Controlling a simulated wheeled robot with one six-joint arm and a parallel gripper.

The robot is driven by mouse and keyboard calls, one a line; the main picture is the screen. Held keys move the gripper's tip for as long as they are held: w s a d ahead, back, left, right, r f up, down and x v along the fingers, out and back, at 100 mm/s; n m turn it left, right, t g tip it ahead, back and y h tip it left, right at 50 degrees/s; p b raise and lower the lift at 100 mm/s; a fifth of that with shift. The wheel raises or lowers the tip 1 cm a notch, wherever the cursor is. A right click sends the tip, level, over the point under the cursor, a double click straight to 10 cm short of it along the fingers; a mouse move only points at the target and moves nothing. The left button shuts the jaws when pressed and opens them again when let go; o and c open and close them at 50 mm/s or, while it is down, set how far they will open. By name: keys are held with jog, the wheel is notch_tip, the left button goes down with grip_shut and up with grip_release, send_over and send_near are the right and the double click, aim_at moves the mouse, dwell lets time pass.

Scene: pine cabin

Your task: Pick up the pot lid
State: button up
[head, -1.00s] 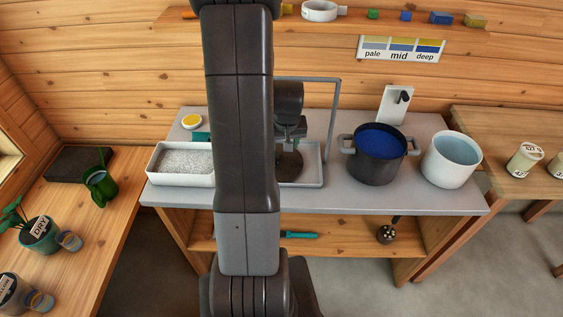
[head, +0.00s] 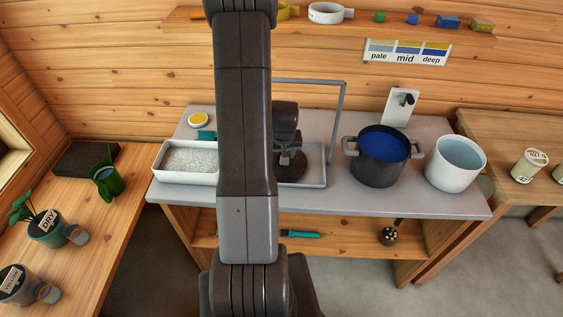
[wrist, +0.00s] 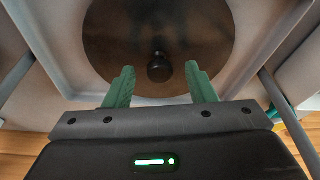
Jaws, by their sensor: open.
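The pot lid (wrist: 195,45) is a round brown disc with a black knob (wrist: 159,67). It lies in a shallow grey tray (wrist: 62,75) on the bench. In the head view the lid (head: 297,170) shows only partly, behind my arm and gripper. My gripper (wrist: 160,84) is open, with its two green fingers apart and nothing between them. In the wrist view the knob appears just beyond the fingertips, roughly centred between them. I cannot tell the exact height of the fingers over it.
A grey bar frame (head: 341,115) rises at the tray. A dark pot (head: 375,172) with blue contents and a white pot (head: 453,171) stand to the right. A white tray of grains (head: 170,178) is on the left. A shelf (head: 350,235) lies below the benchtop.

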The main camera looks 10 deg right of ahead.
jog(key=shift+c, duration=0.4)
grip_shut()
jog(key=shift+r, duration=0.1)
